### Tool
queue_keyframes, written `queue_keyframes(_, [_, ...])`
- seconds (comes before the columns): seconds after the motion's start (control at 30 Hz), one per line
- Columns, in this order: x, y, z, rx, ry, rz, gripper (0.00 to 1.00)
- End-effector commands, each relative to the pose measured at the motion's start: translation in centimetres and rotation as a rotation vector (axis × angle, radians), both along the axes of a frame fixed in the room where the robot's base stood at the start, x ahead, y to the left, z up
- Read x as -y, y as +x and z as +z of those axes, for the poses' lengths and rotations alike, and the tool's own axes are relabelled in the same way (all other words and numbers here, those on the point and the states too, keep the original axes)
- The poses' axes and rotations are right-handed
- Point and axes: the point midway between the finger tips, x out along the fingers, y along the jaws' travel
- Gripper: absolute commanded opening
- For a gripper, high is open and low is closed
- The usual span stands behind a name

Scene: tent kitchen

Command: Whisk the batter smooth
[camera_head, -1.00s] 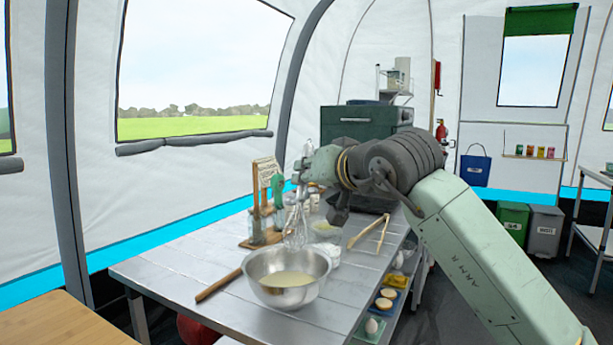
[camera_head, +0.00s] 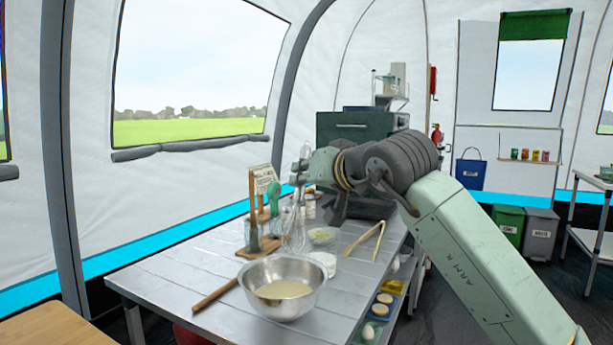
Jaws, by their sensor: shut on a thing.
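A steel mixing bowl (camera_head: 290,309) stands on the metal table and holds pale, cream-coloured batter (camera_head: 283,289). My gripper (camera_head: 302,178) is above and behind the bowl in the head view. It is shut on a wire whisk (camera_head: 294,236), which hangs upright with its wire loops down. The loops show just beyond the bowl's far rim, and the whisk looks clear of the batter. The whisk's handle is mostly hidden by the fingers.
The metal table (camera_head: 180,270) also holds a wooden rolling pin (camera_head: 214,295), a wooden rack with utensils (camera_head: 262,240), a small bowl (camera_head: 322,237), a white cup (camera_head: 324,262) and wooden tongs (camera_head: 366,240). A dark green oven (camera_head: 350,128) stands behind. The table's left part is clear.

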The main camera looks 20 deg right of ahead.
Motion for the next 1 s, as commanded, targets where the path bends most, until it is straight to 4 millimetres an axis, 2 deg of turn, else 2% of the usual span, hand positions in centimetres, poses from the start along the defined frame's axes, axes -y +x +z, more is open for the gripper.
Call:
queue_keyframes(0.27, [0.0,0.0,0.6,0.001,0.0,0.0,0.0])
queue_keyframes(0.7, [0.0,0.0,4.9,0.001,-0.001,0.0,0.0])
queue_keyframes(1.0, [0.0,0.0,5.0,0.0,0.0,0.0,0.0])
